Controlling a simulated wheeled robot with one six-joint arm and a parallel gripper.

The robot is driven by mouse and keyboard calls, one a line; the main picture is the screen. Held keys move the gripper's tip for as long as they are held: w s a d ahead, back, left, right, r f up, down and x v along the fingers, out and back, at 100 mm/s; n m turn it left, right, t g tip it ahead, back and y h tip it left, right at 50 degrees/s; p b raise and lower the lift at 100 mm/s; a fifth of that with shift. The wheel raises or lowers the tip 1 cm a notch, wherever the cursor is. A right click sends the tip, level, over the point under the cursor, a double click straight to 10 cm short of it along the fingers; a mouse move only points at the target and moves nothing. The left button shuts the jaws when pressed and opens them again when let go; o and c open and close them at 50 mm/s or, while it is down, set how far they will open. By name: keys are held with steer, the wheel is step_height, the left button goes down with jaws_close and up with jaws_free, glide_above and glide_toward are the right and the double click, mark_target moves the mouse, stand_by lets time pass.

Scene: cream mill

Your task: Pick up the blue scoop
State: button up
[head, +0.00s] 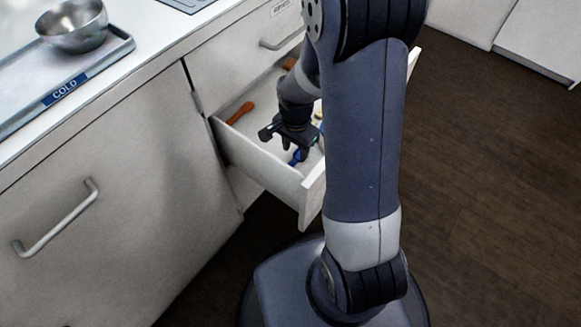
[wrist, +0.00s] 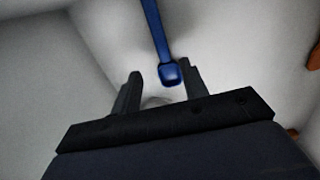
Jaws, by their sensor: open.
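The blue scoop (wrist: 157,38) lies in the open drawer. In the wrist view its long handle runs down from the top edge to a small squarish end, which shows between my two fingertips. My gripper (wrist: 160,88) is open and has nothing gripped. In the head view my gripper (head: 288,138) is down inside the drawer, and a bit of the blue scoop (head: 297,156) shows just below it. The rest of the scoop is hidden by my gripper and arm there. I cannot tell how far the fingertips are above it.
The drawer (head: 262,168) stands pulled out, its walls close around my gripper. An orange-brown utensil (head: 240,112) lies at its left side; brown pieces (wrist: 314,57) show at the wrist view's right. A tray (head: 110,50) with a metal bowl (head: 73,27) stands on the counter.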

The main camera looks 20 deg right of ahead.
mark_target(293, 161)
steer(key=f+b, duration=0.1)
steer(key=f, duration=0.1)
steer(key=f+b, duration=0.1)
steer(key=f, duration=0.2)
steer(key=shift+w+a+f, duration=0.15)
steer(key=shift+w+f, duration=0.05)
steer(key=shift+f, duration=0.1)
steer(key=shift+r, duration=0.1)
steer(key=shift+c, duration=0.3)
jaws_close()
